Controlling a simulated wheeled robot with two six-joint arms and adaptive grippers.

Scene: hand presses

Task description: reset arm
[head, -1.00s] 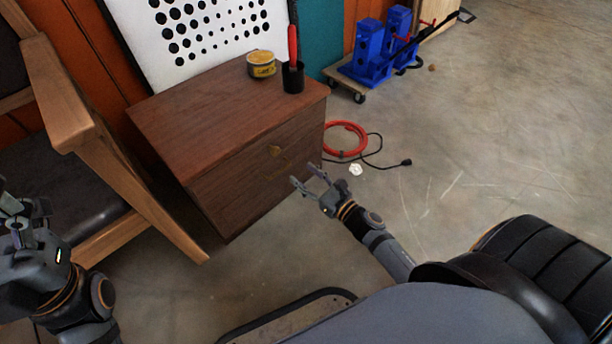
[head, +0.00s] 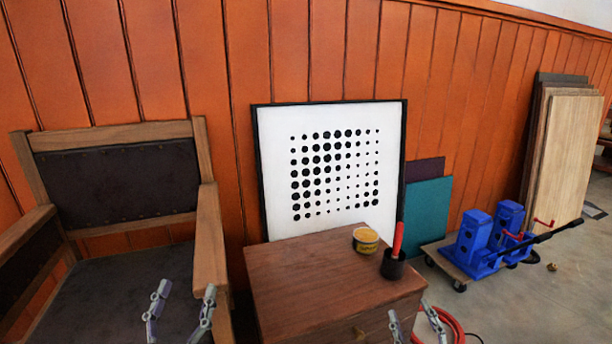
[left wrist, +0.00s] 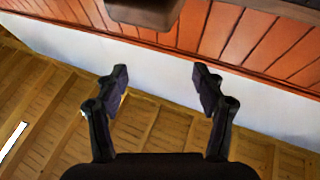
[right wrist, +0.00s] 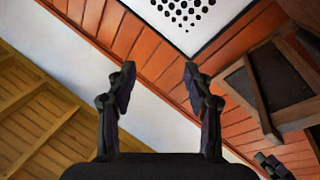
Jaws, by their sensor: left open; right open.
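My left gripper (head: 183,302) is at the bottom of the head view, in front of the chair seat, with its two fingers apart and nothing between them. It also shows open and empty in the left wrist view (left wrist: 160,78). My right gripper (head: 413,324) is at the bottom edge of the head view, in front of the wooden cabinet's right side, fingers apart. The right wrist view shows it open and empty (right wrist: 160,76). Both arms behind the grippers are below the head view.
The wooden cabinet (head: 310,285) bears a yellow tin (head: 366,241) and a black cup (head: 392,266) with a red-handled tool (head: 398,240). An armchair (head: 110,250) stands left. A dotted picture (head: 280,120) leans on the orange wall. Blue presses (head: 475,240) stand right, by open floor.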

